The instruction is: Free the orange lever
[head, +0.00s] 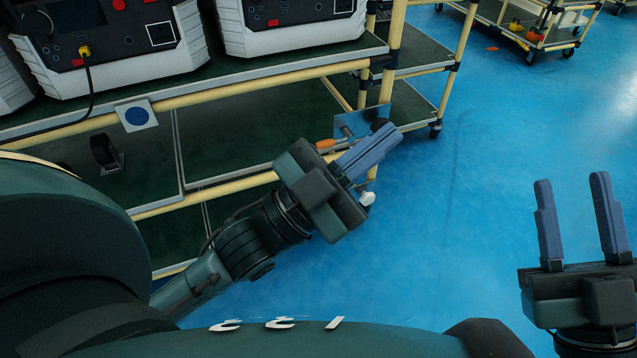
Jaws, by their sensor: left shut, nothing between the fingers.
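A small orange lever (326,144) shows at the rack's lower right corner, just behind my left gripper (391,138). My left gripper's blue-grey fingers are together with nothing between them. They point up and right, in front of a small grey plate (372,119) by the rack post. The gripper body and fingers hide part of the lever's surroundings, so I cannot tell whether they touch it. My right gripper (571,180) is at the lower right, its two fingers apart and empty, over the blue floor and away from the rack.
The rack's cream tube rails (250,90) and green shelves (235,125) fill the left. White-cased units (290,38) stand on the upper shelf, one with a yellow-plugged cable (85,50). A wheeled cart (510,22) stands far right. The blue floor (480,130) between is clear.

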